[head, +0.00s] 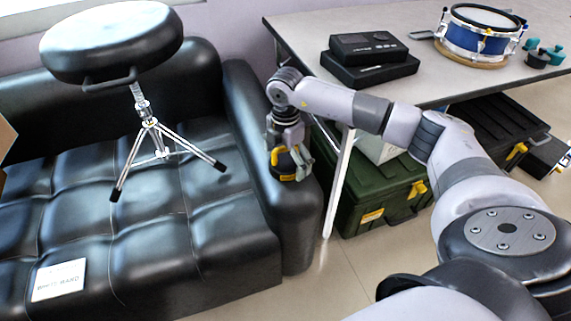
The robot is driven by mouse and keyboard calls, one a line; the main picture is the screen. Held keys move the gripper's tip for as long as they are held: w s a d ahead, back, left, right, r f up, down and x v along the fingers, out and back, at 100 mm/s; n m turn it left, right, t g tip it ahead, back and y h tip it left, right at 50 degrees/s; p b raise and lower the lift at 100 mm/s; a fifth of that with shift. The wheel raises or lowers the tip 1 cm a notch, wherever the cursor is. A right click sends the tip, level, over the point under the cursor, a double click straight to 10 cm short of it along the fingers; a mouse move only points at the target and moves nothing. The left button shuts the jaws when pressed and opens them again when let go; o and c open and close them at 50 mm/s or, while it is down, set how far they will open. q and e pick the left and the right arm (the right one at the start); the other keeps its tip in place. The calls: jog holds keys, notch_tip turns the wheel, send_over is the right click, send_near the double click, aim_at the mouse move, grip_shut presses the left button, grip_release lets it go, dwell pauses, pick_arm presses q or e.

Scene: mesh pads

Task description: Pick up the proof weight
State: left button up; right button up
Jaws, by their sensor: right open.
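My right gripper (289,163) points down over the near end of the black sofa's right armrest (298,215). Its fingers are open. A small black and yellow object (287,168), which seems to be the proof weight, shows between and behind the fingers at the armrest's top. The fingers hide much of it, and I cannot tell whether they touch it. My left gripper is not in view.
A stool with a round black seat (112,40) and tripod legs stands on the sofa, with a white card (59,280) nearby. The grey table (435,68) holds black boxes (368,58), a blue drum (478,35) and teal-topped items. A green case (375,195) sits below.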

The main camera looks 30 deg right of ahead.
jog(key=c, duration=2)
jog(key=shift+w+r, duration=0.1)
